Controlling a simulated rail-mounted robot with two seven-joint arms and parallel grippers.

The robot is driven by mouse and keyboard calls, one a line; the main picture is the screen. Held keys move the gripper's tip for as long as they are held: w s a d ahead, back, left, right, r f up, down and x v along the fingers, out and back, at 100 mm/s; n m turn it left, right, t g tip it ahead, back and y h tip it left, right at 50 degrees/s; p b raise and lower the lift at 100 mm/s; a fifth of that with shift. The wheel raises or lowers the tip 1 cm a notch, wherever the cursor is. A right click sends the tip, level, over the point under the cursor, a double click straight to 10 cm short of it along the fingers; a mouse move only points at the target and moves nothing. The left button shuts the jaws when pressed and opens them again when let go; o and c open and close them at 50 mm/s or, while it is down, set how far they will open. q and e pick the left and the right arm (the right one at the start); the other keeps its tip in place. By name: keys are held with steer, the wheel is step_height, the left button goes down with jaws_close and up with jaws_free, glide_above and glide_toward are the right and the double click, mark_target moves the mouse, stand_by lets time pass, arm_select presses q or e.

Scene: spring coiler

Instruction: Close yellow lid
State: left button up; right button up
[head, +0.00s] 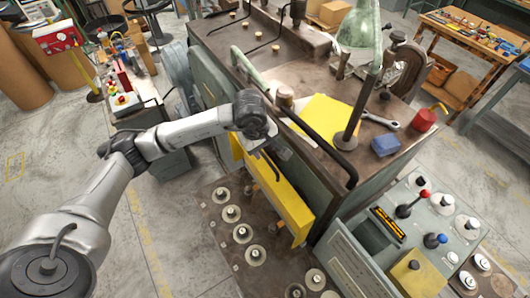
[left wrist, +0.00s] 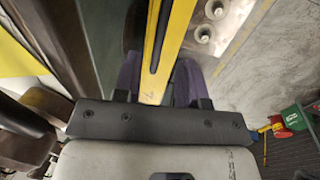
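The yellow lid (head: 288,200) is a long panel along the front side of the green machine, with a dark bar-like handle near its upper left part. My left gripper (head: 276,150) is above the lid's upper left part in the head view, partly hiding it. In the left wrist view, the yellow lid (left wrist: 167,45) runs as a narrow strip with a dark line between the two purple fingers of my left gripper (left wrist: 157,80). The fingers are apart, and I see no clear grip on the lid. My right gripper is not in view.
A yellow sheet (head: 325,118), a wrench (head: 381,121), a blue block (head: 386,144) and a red can (head: 424,119) lie on the machine top. A dark curved rail (head: 322,141) runs along its near edge. A plate with several round knobs (head: 242,233) lies below the lid.

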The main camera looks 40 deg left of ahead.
mark_target(265, 158)
arm_select(q)
steer(key=shift+w+d+f+p, duration=0.1)
steer(key=shift+w+f+p, duration=0.15)
steer(key=shift+f, duration=0.9)
steer(key=shift+w+d+f+p, duration=0.1)
steer(key=shift+w+f+p, duration=0.1)
steer(key=shift+f, duration=0.95)
steer(key=shift+c, duration=0.4)
jaws_close()
steer(key=shift+a, duration=0.1)
